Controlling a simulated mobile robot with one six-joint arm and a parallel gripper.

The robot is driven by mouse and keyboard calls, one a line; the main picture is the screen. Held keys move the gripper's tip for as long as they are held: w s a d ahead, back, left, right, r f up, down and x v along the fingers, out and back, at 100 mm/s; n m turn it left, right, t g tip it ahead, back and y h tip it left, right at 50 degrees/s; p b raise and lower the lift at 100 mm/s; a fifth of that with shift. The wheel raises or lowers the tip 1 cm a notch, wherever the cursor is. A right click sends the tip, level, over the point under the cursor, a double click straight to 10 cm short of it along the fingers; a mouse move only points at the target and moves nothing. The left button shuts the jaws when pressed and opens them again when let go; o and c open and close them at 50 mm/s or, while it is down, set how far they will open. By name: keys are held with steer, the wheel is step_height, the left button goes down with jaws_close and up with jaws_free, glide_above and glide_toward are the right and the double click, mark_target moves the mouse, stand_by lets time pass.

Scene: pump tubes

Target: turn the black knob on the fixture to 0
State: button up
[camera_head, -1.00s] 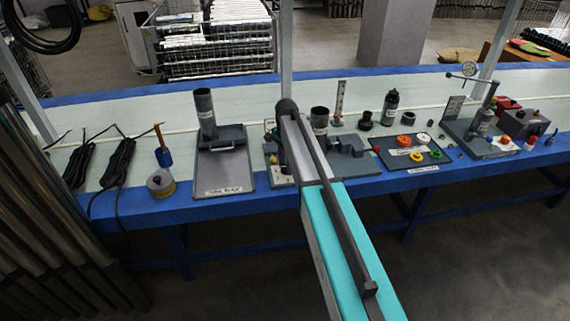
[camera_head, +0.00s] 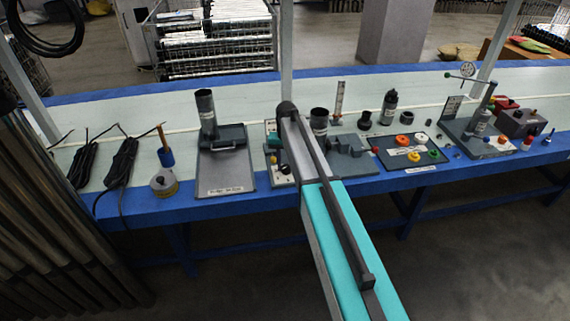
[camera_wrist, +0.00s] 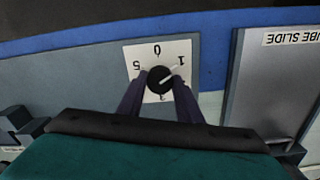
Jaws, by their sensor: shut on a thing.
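The black knob (camera_wrist: 158,82) sits on a white dial plate (camera_wrist: 133,52) of the grey fixture in the wrist view. The dial reads upside down there, with 0 at the top middle, 1 at the upper right and 5 at the upper left. The knob's white pointer is aimed to the upper right, at the 1. My gripper (camera_wrist: 160,84) has one dark finger on each side of the knob and is shut on it. In the head view, my arm covers part of the fixture.
The tube slide plate (camera_head: 227,170) lies left of the fixture, with a dark upright tube (camera_head: 206,108) on it. A dark tray (camera_head: 408,160) with coloured rings is to the right. The blue bench edge (camera_wrist: 212,50) is close to the dial.

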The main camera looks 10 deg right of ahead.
mark_target(286, 167)
steer(key=n+p, duration=0.1)
steer(key=n, duration=0.5)
steer(key=shift+r, duration=0.1)
steer(key=n, duration=0.5)
steer(key=shift+n+p, duration=0.4)
steer(key=o, duration=1)
steer(key=shift+o, duration=0.2)
step_height(286, 167, up, 14)
steer(key=b, duration=0.1)
steer(key=shift+f, duration=0.2)
